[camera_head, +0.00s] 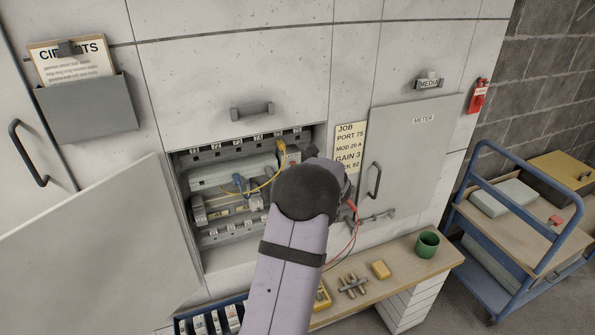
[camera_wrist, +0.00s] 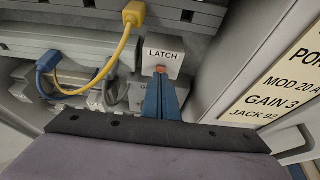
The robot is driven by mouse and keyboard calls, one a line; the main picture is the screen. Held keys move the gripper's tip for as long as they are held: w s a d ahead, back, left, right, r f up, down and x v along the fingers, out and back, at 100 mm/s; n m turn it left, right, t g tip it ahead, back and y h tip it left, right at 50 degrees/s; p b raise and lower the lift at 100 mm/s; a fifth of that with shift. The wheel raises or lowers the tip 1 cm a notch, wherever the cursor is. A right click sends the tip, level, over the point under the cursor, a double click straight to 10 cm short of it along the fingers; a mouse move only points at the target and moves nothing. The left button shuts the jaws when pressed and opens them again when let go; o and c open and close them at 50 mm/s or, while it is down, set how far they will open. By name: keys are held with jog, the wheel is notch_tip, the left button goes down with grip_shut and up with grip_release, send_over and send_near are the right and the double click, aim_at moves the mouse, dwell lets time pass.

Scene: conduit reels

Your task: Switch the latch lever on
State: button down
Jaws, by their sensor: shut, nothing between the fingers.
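The white block labelled LATCH (camera_wrist: 170,50) is near the centre of the wrist view, inside the open cabinet. A small orange-red piece (camera_wrist: 160,68) shows at its lower front, right at my fingertips; I take it for part of the lever, most of which is hidden. My gripper (camera_wrist: 161,80) is shut and empty, its blue fingers pointing at the block. I cannot tell whether they touch the orange piece.
A yellow cable (camera_wrist: 122,50) and a blue plug (camera_wrist: 48,61) are left of the latch. The job label (camera_wrist: 270,90) is on the right. In the head view, an open door (camera_head: 110,240) stands left of the cabinet, and a bench (camera_head: 400,268) with a green cup (camera_head: 427,245) below right.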

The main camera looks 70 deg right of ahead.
jog(key=shift+r, duration=0.3)
jog(key=s+a+r+p, duration=0.3)
jog(key=s+a+r, duration=0.1)
jog(key=r, duration=0.2)
jog(key=shift+s+a+r, duration=0.35)
jog(key=shift+s+r, duration=0.05)
dwell(0.5)
